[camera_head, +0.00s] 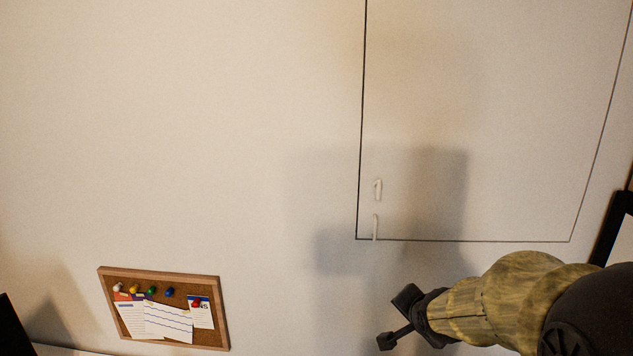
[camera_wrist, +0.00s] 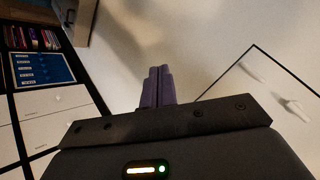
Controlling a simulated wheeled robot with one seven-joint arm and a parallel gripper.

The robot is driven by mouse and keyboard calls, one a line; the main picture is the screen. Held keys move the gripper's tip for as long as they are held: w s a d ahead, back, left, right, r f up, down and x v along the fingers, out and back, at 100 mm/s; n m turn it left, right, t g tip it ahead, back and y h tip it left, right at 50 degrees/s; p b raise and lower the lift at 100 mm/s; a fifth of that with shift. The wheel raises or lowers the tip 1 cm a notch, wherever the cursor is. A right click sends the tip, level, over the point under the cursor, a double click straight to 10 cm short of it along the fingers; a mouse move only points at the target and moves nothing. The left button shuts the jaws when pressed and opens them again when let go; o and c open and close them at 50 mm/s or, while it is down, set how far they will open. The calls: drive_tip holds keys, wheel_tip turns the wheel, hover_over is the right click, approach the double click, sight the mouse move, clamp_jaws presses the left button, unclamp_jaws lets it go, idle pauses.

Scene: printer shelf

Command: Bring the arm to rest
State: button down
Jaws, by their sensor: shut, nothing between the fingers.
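My arm reaches in from the lower right in the head view, with a dark wrist and yellowish, wood-patterned links. My gripper (camera_head: 392,318) is in front of the pale wall, below a cabinet door outlined in black. In the wrist view, the two purple-grey fingers of my gripper (camera_wrist: 157,84) are together with nothing between them. Nothing hangs from the gripper.
The cabinet door (camera_head: 500,110) has a white handle (camera_head: 377,190). A cork board (camera_head: 180,285) with papers and pins is at lower left. In the wrist view, drawers (camera_wrist: 42,112), a blue framed panel (camera_wrist: 42,69) and a row of books (camera_wrist: 30,38) are at left.

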drive_tip(key=s+a+f+n+g, duration=0.2)
drive_tip(key=s+f+n, duration=0.3)
drive_tip(key=s, duration=0.3)
drive_tip(key=s+a+f+n+g, duration=0.2)
drive_tip(key=s+f+n+g, duration=0.2)
drive_tip(key=s, duration=0.3)
drive_tip(key=shift+s+a+f+n+g+y+b, duration=0.2)
drive_tip(key=shift+s+f+n+g+y+b, duration=0.15)
drive_tip(key=shift+f+n, duration=0.25)
